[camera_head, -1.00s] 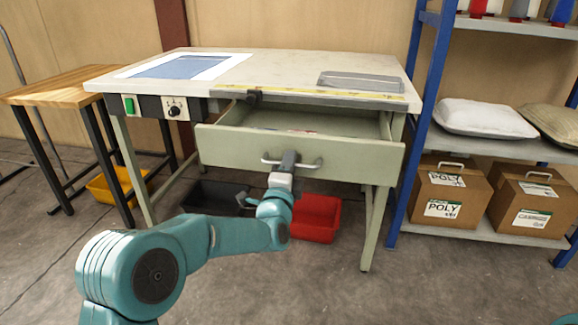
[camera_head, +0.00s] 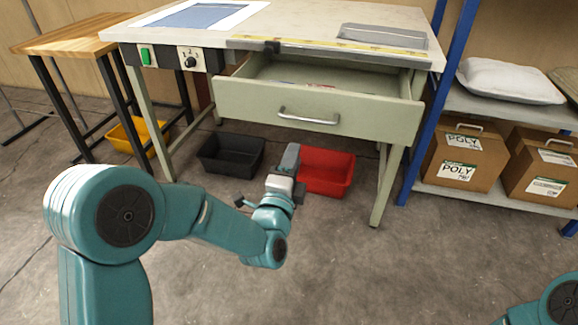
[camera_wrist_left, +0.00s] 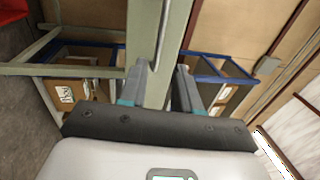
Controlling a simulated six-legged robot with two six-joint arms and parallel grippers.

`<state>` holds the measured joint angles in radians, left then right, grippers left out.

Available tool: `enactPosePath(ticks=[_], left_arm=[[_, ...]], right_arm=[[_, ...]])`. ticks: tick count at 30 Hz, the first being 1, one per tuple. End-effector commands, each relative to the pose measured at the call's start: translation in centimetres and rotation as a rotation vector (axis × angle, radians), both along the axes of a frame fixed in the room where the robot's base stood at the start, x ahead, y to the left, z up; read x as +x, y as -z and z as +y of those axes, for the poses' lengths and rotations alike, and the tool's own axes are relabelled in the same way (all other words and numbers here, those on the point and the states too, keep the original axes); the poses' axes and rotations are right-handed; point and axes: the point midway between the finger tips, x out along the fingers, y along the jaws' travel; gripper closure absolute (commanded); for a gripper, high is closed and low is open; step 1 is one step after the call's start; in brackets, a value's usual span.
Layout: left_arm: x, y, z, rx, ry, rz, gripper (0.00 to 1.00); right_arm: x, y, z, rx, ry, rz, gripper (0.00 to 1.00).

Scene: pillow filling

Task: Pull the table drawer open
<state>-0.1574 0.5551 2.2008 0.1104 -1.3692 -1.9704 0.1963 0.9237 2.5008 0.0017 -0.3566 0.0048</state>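The table drawer (camera_head: 365,116) is pale green and stands pulled out from under the table's top, with its inside showing. Its metal bar handle (camera_head: 309,117) is on the front and nothing holds it. My left gripper (camera_head: 291,156) is below and in front of the handle, apart from it. In the left wrist view its two fingers (camera_wrist_left: 161,82) are spread with a gap between them and hold nothing. A pale green panel (camera_wrist_left: 152,30) shows beyond them. My right gripper is out of view; only part of that arm shows at the lower right.
Under the table (camera_head: 300,22) are a black bin (camera_head: 230,153) and a red bin (camera_head: 327,172). A wooden side table (camera_head: 75,38) stands left. A blue-framed shelf (camera_head: 500,107) with boxes and pillows stands right. The floor in front is clear.

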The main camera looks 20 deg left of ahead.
Motion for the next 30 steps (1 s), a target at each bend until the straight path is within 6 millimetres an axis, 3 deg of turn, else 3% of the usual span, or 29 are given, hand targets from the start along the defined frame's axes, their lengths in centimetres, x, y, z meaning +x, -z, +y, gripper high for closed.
enactPosePath(ticks=[3, 7, 23, 26, 29, 30], left_arm=[[-1.8, 0.3, -0.1, 0.0, 0.001, 0.001, 0.68], [-2.8, 0.5, -0.1, 0.0, 0.0, 0.0, 0.68], [-2.9, 0.8, 0.4, 0.0, -0.009, 0.004, 0.68], [-2.6, 3.5, 2.2, 0.006, -0.045, 0.058, 0.68], [-3.2, 9.8, 4.3, 0.014, -0.076, 0.199, 0.68], [-3.8, 13.0, 4.7, -0.011, -0.067, 0.289, 0.68]], right_arm=[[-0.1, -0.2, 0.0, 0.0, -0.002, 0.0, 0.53], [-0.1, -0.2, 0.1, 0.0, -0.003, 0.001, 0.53], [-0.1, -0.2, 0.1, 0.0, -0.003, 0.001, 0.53], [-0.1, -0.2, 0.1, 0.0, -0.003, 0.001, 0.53], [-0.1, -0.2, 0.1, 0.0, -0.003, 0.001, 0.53], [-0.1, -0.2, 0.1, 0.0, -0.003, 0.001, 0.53]])
